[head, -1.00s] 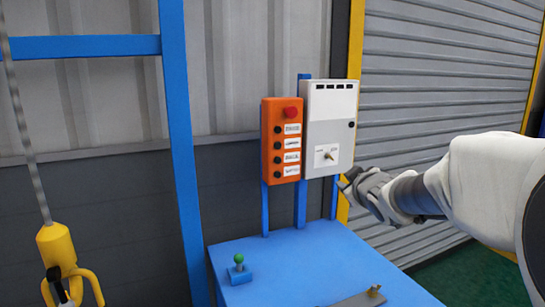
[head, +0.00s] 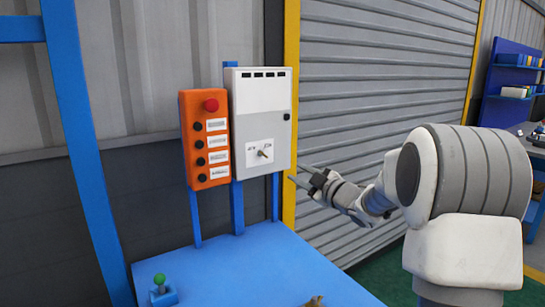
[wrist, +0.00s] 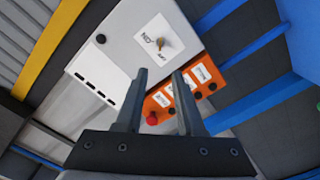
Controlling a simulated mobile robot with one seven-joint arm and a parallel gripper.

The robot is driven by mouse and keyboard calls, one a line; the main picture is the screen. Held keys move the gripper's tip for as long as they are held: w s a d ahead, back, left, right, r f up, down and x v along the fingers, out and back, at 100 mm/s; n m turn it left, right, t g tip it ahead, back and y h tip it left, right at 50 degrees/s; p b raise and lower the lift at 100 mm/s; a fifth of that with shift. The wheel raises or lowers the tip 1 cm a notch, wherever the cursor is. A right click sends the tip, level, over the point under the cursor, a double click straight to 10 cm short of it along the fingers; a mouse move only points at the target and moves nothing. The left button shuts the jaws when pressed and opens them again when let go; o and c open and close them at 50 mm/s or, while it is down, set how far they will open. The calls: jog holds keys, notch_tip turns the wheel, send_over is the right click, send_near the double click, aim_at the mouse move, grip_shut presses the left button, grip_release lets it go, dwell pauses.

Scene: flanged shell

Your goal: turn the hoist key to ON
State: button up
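The hoist key (head: 264,153) is a small brassy key in a white label plate on the lower front of a pale grey control box (head: 262,105). It also shows in the wrist view (wrist: 161,43), beyond the fingertips, with ON and OFF lettering beside it. The lettering is too small to read in the head view, and I cannot tell exactly which way the key points. My gripper (head: 298,178) is just right of the box's lower right corner in the head view. In the wrist view my gripper (wrist: 160,73) has its two fingers apart, with nothing between them.
An orange button box (head: 205,138) with a red stop button (head: 211,105) is mounted close left of the grey box. Below is a blue bench (head: 235,265) with a green-knobbed joystick (head: 160,288). A yellow post (head: 291,55) and a roller shutter (head: 385,85) stand behind.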

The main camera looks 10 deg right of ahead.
aim_at(265, 155)
jog(key=p+x, duration=0.1)
jog(key=x, duration=1.6)
jog(key=shift+w+a, duration=0.15)
jog(key=shift+a, duration=0.05)
grip_shut()
